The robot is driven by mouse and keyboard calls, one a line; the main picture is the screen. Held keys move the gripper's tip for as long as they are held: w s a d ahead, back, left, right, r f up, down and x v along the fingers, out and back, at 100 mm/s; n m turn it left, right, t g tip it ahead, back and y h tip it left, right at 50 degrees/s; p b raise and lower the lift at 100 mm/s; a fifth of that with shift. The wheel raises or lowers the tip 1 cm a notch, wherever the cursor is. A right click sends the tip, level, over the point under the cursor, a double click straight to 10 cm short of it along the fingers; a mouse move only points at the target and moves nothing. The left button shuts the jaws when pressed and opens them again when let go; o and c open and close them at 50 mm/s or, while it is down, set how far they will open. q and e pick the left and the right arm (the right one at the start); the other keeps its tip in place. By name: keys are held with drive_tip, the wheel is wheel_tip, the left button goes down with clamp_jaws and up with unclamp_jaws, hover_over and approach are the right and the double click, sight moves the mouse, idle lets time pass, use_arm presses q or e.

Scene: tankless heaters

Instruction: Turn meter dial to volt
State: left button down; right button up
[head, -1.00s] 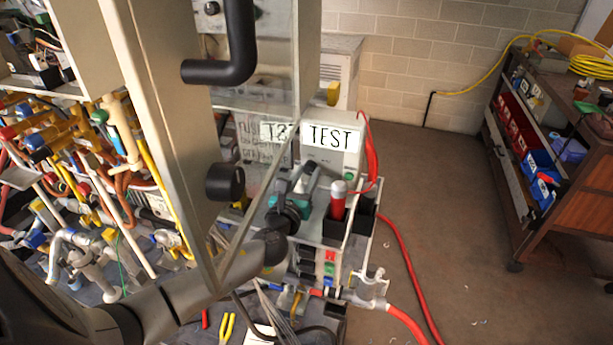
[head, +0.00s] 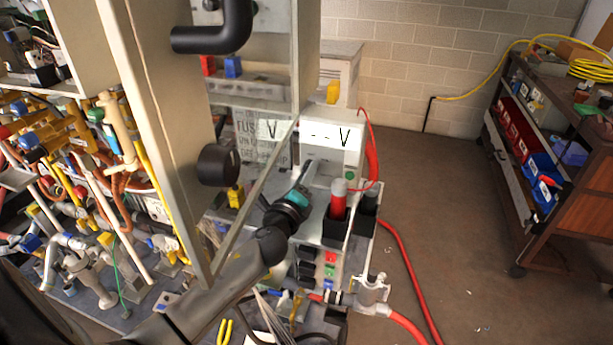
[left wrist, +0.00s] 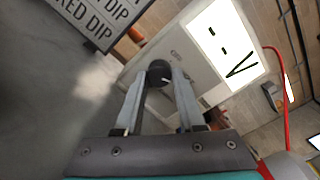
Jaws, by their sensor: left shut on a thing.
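The meter is a pale box (head: 313,151) with a white display (head: 331,135) that reads "-- V" in the head view. Its display also shows in the left wrist view (left wrist: 226,48), tilted. The round black dial (left wrist: 159,72) on the meter's face sits between the fingertips of my left gripper (left wrist: 160,82), which is shut on it. In the head view my left gripper (head: 312,178) reaches up to the meter's front, and the dial is hidden there. My right gripper is not in view.
A grey cabinet door (head: 165,120) with black handles stands close to my left arm. A red hose (head: 402,255) runs across the floor. A brown cart (head: 560,170) stands at right, with open floor between.

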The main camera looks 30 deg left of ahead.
use_arm(q)
drive_tip(key=shift+n, duration=0.6)
drive_tip(key=c, duration=0.5)
unclamp_jaws()
drive_tip(key=shift+s, duration=0.15)
drive_tip(key=shift+b+v, duration=0.65)
drive_tip(key=shift+v, duration=6.85)
drive_tip(key=shift+d+r, duration=0.1)
